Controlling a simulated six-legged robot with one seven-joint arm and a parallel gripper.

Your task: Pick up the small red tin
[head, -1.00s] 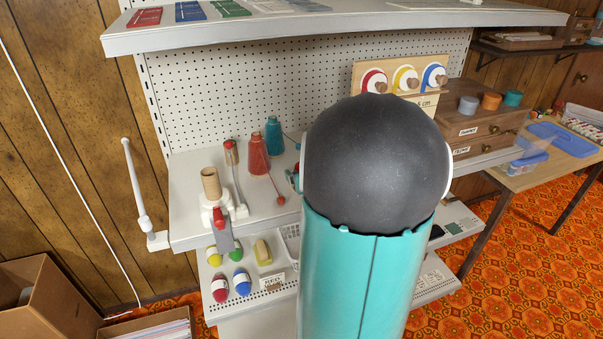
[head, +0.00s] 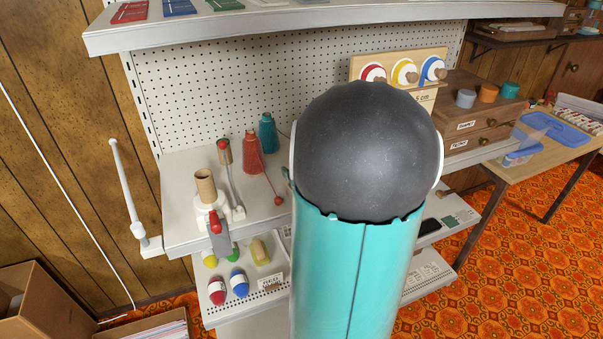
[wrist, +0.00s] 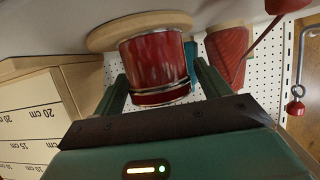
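The small red tin (wrist: 155,65) shows in the wrist view, upside down in the picture. Its base is against a round wooden disc (wrist: 108,36) on the pale shelf. My gripper (wrist: 160,76) has one finger on each side of the tin. The fingers look open, with a narrow gap at the left; contact at the right side is hard to judge.
A red thread cone (head: 250,155) stands close to the tin, with a teal cone (head: 267,133) behind. A thin rod with a red ball (head: 278,200) is nearby. An upper shelf (head: 300,25) overhangs.

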